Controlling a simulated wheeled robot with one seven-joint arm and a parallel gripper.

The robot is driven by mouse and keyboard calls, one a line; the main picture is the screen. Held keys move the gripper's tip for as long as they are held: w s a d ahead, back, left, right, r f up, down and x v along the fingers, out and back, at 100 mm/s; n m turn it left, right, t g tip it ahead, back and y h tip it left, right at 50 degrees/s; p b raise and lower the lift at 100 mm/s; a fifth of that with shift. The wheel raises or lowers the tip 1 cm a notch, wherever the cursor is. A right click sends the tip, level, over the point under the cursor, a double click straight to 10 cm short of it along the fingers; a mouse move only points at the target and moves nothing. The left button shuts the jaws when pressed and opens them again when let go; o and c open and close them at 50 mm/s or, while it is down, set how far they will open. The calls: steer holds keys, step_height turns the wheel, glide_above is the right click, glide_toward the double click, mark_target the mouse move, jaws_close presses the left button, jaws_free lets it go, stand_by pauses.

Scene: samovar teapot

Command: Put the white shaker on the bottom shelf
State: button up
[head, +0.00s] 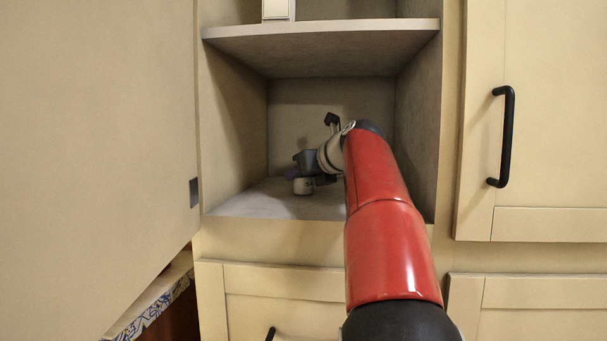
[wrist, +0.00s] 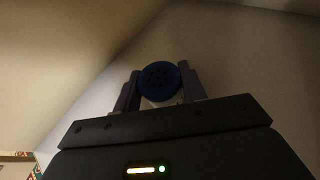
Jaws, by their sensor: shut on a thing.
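The white shaker (head: 303,186) is in the open cabinet, at or just above the bottom shelf (head: 262,203); I cannot tell whether it touches the shelf. My gripper (head: 297,172) is shut on it from above and behind the cabinet's front edge. In the wrist view the shaker's dark blue holed top (wrist: 160,80) sits between the two fingers of my gripper (wrist: 160,92), with a little white body below it. Most of the shaker's body is hidden there by the gripper.
An upper shelf (head: 320,28) spans the cabinet above my arm and bears a pale object (head: 277,9), cut off by the picture's top. An open door (head: 100,130) stands at the left. A closed door with a black handle (head: 507,135) is at the right. The bottom shelf around the shaker looks clear.

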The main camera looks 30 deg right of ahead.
steer(key=shift+f, duration=0.1)
steer(key=o, duration=1.1)
steer(key=shift+s+r, duration=0.2)
steer(key=shift+r, duration=0.05)
steer(key=v, duration=1.1)
steer(key=shift+s+r, duration=0.1)
steer(key=shift+s, duration=0.2)
